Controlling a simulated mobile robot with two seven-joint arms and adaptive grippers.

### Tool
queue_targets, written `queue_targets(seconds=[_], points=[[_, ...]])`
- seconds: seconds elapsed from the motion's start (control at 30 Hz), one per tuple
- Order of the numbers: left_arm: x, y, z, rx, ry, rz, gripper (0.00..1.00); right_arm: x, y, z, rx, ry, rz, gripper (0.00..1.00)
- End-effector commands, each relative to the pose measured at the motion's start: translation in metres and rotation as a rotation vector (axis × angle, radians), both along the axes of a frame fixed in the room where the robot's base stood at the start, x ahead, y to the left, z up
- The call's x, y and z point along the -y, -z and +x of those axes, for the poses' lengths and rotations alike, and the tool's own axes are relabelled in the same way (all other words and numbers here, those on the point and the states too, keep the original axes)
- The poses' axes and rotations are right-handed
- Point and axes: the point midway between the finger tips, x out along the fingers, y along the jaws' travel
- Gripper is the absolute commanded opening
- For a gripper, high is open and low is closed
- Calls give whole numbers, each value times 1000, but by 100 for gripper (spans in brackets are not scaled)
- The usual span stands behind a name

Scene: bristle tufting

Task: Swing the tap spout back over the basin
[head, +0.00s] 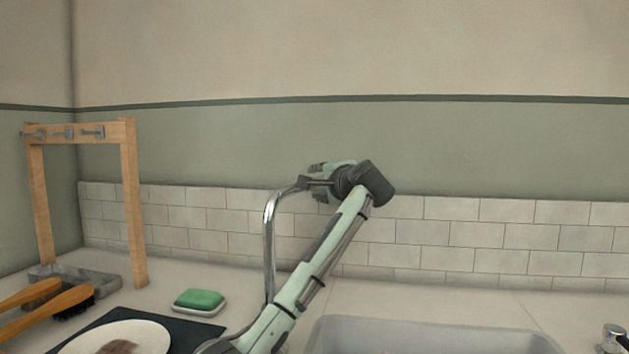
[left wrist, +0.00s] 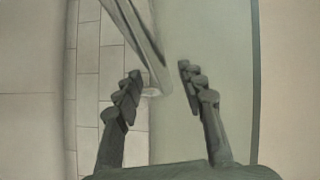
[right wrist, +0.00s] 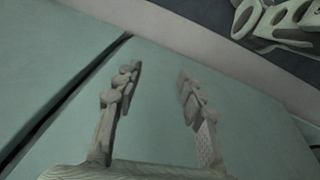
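The chrome tap spout (head: 269,240) rises at the left of the basin (head: 430,328) in the head view and bends right at its top. Its outer part is hidden by my left gripper (head: 313,182). In the left wrist view the spout (left wrist: 138,40) comes in from the top, and its end lies between or just beyond the fingertips of my left gripper (left wrist: 158,85). Those fingers are apart; I cannot tell whether either one touches the spout. My right gripper (right wrist: 160,72) is open and empty in the right wrist view, and is outside the head view.
A green sponge (head: 199,298) sits on a white dish left of the tap. A plate (head: 115,340) on a dark mat, wooden-handled brushes (head: 60,302), a grey tray (head: 90,284) and a wooden hook rack (head: 132,205) stand farther left. A tiled wall (head: 450,235) is behind.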

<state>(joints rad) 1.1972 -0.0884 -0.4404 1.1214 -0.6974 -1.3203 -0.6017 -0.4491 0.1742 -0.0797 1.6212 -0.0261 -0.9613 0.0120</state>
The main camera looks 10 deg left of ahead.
Motion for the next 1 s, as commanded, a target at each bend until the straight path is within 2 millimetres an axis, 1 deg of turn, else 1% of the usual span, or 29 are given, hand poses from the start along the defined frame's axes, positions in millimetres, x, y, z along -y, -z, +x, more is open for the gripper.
queue_targets(seconds=[0.1, 0.2, 0.5, 0.53, 0.83, 0.87, 1.0], points=[[-9, 1, 13, -1, -2, 1, 40, 2, 9, -7, -11, -10, -7, 40], [-12, 3, 19, -1, -1, 1, 40, 4, 15, -10, -14, -15, -11, 40], [-14, 4, 22, 2, 1, 0, 40, 4, 18, -11, -14, -18, -11, 40], [-14, 4, 22, 1, 1, -1, 38, 4, 18, -11, -14, -17, -11, 40], [-14, 4, 22, 0, 0, 0, 1, 4, 18, -10, -14, -17, -11, 40], [-14, 4, 22, 0, 0, 0, 0, 4, 18, -10, -14, -17, -11, 40], [-14, 4, 22, 0, 0, 0, 0, 4, 17, -10, -14, -17, -11, 40]])
